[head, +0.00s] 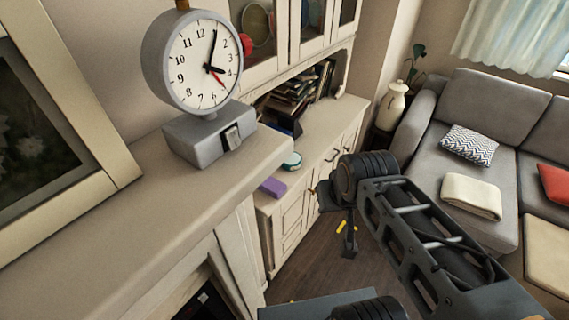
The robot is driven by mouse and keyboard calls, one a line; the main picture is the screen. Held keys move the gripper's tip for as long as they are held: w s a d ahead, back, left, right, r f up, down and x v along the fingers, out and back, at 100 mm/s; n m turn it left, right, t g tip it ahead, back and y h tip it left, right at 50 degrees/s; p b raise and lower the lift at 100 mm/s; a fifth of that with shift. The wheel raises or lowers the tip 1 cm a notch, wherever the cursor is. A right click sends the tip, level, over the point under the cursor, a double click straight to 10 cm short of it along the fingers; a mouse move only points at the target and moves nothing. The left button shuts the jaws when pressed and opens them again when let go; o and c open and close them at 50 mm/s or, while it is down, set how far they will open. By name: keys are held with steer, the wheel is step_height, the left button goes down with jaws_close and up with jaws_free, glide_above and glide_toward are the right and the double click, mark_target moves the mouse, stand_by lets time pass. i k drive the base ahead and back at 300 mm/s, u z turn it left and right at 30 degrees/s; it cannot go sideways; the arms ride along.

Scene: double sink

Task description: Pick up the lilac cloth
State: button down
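The lilac cloth (272,187) appears as a small, flat, folded purple shape lying near the front edge of the low cream sideboard. My gripper (347,240) hangs at the end of my dark arm, right of the cloth and lower in the picture, over the floor in front of the sideboard. It is clearly apart from the cloth. Small yellow marks show on it, but its fingers are too small and dark to tell whether they are open. I see nothing held in it.
A teal-and-white round object (291,160) sits just behind the cloth. Books (290,97) stand farther back. A grey clock (205,70) stands on the nearer mantel shelf (130,225) at left. A grey sofa (470,135) is at right. Wooden floor (312,262) lies bare before the sideboard.

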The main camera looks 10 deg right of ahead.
mark_target(272, 187)
steer(key=z, duration=1.2)
steer(key=i, duration=1.35)
steer(key=u, duration=3.05)
